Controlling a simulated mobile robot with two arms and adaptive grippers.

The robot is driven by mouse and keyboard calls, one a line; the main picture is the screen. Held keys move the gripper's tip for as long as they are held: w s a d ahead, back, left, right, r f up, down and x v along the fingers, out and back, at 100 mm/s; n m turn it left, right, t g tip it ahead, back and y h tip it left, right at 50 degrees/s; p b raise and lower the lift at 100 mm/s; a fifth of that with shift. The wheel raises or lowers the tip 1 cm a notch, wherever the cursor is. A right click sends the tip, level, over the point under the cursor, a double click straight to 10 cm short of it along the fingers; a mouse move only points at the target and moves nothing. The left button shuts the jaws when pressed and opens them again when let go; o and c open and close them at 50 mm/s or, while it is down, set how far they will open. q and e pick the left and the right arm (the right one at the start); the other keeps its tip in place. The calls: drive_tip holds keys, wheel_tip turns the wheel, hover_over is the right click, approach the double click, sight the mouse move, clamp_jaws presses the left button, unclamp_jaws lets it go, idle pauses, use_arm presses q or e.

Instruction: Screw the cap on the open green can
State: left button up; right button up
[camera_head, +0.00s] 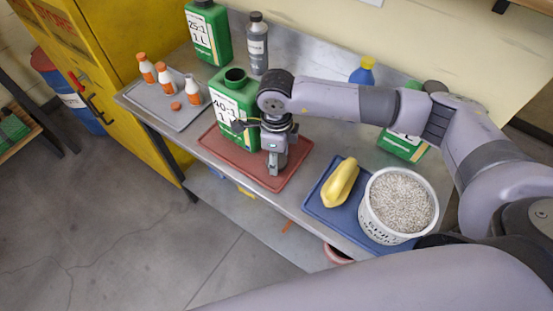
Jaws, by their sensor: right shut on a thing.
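The open green can (226,93) stands upright at the back of the red-brown mat (215,148), with a white label and a dark, uncapped neck at its top. My right gripper (273,171) reaches down over the mat, just right of and in front of the can. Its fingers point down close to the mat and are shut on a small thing. The fingers hide that thing; I take it to be the cap, as no other loose cap for the can shows. My left gripper is out of view.
A grey tray (160,104) with orange-and-white bottles is at left. Another green can (208,34) and a grey bottle (257,45) stand behind. A blue mat (322,211) holds a yellow cloth (340,182) and a white bucket (378,226) of granules. A yellow cabinet (110,40) stands left.

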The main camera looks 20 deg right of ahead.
sight(282, 160)
use_arm(q)
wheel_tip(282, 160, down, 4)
drive_tip(key=b, duration=0.4)
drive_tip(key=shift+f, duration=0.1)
use_arm(e)
wheel_tip(282, 160, up, 20)
drive_tip(key=shift+d+f, duration=0.1)
drive_tip(key=s+d+f+n, duration=0.2)
drive_tip(key=f+n, duration=0.1)
drive_tip(key=n, duration=0.9)
drive_tip(key=s+d+f+n, duration=0.2)
drive_tip(key=d+f+n, duration=0.1)
drive_tip(key=n, duration=0.9)
drive_tip(key=shift+d+f, duration=0.2)
drive_tip(key=shift+d, duration=0.15)
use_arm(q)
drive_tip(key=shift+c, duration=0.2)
use_arm(e)
drive_tip(key=shift+s, duration=0.1)
